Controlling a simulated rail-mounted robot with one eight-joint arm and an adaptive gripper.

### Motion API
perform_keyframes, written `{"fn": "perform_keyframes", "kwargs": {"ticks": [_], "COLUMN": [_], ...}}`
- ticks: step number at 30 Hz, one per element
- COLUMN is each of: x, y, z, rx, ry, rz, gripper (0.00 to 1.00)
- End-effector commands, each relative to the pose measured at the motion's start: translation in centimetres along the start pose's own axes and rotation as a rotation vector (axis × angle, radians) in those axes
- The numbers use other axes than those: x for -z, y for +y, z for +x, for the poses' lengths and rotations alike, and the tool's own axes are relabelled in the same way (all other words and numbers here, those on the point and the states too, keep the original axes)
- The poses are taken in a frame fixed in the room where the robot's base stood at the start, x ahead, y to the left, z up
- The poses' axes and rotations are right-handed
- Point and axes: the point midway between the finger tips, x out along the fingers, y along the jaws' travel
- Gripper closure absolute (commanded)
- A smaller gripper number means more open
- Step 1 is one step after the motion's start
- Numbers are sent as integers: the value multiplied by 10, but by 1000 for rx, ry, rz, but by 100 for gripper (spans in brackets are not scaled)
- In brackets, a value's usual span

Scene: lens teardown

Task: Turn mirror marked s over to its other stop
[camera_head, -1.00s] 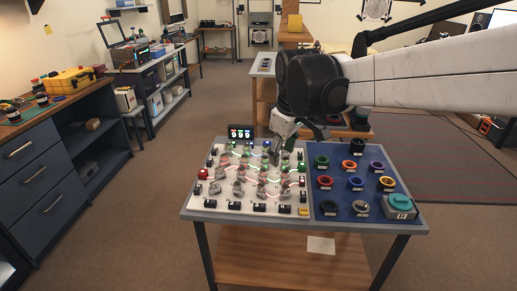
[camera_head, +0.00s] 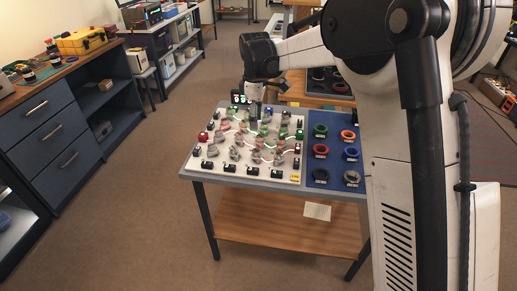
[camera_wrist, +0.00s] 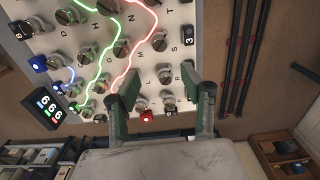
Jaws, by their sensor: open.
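In the wrist view a printed letter S (camera_wrist: 175,48) shows near the right edge of the white board (camera_wrist: 40,45). Small grey round mirror mounts stand near it, one (camera_wrist: 165,75) between the fingers in the picture and another (camera_wrist: 158,40) to the upper left. I cannot tell which mount the S belongs to. My gripper (camera_wrist: 160,86) is open and empty, its green-padded fingers spread on both sides of the nearer mount. In the head view my gripper (camera_head: 255,121) hangs over the back middle of the board (camera_head: 203,173), partly hiding mounts there.
Glowing green, red and blue beam lines cross the board between crowded mounts. A red-topped block (camera_wrist: 146,115) sits at the board's edge. The blue mat (camera_head: 318,172) with coloured rings lies right of the board, partly hidden by my arm.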

Motion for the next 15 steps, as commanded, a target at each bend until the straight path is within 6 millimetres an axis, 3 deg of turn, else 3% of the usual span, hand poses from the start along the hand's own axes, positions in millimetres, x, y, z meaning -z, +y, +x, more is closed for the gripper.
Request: {"fn": "perform_keyframes", "kwargs": {"ticks": [15], "x": [0], "y": [0], "z": [87], "rx": [-1], "ry": [0], "rz": [3], "gripper": [58]}}
